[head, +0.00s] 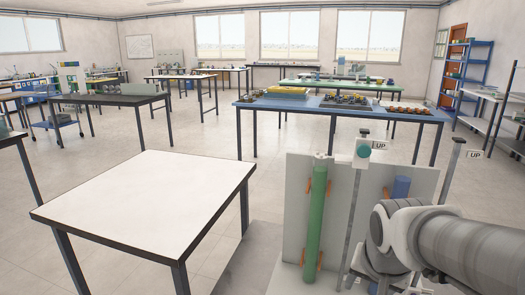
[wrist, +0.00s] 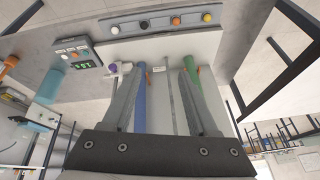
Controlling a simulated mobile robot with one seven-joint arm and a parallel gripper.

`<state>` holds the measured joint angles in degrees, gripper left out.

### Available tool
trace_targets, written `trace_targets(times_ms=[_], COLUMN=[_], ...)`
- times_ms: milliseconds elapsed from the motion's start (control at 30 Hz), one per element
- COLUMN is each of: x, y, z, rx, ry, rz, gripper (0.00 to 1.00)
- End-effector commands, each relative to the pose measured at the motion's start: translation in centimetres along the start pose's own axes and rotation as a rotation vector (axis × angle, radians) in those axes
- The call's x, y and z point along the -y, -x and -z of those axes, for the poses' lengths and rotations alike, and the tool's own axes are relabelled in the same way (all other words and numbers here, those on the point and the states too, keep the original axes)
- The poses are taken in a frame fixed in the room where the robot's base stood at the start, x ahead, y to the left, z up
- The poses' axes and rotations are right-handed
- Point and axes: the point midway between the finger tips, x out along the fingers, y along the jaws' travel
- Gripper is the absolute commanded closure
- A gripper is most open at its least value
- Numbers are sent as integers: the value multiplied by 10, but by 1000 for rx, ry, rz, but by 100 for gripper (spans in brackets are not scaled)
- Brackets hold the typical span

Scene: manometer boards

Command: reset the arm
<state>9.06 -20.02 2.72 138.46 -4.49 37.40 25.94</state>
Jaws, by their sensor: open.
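A pale manometer board (head: 335,180) stands at the lower right of the head view. It carries a green tube (head: 317,225) with orange clips and a blue tube (head: 401,188), partly hidden by my arm. My gripper (wrist: 161,72) shows in the wrist view with its two grey fingers spread apart and nothing between them that I can see held. Behind the fingers are the blue tube (wrist: 139,100) and the green tube (wrist: 196,85). I cannot tell how far the fingertips are from the board. My gripper cannot be made out in the head view.
A bare white table (head: 145,198) stands left of the board. A blue-topped table (head: 340,107) with trays and parts is behind. Upright posts with "UP" signs (head: 378,145) rise by the board. A strip with coloured knobs (wrist: 165,22) and a green-lit display box (wrist: 80,56) show in the wrist view.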

Motion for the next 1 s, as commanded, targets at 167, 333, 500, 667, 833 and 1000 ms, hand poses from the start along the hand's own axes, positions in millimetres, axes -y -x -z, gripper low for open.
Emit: trace_targets(times_ms=[167,333,500,667,833,1000], x=[6,7,9,12,16,21], y=[51,82,118,148,188,226], z=[-26,-52,-57,-43,-25,-8], rx=[-28,-44,-49,-48,-49,-49], ry=[214,388,489,486,484,484], rz=[55,102,127,126,125,125], gripper=[41,41,41,41,41,41])
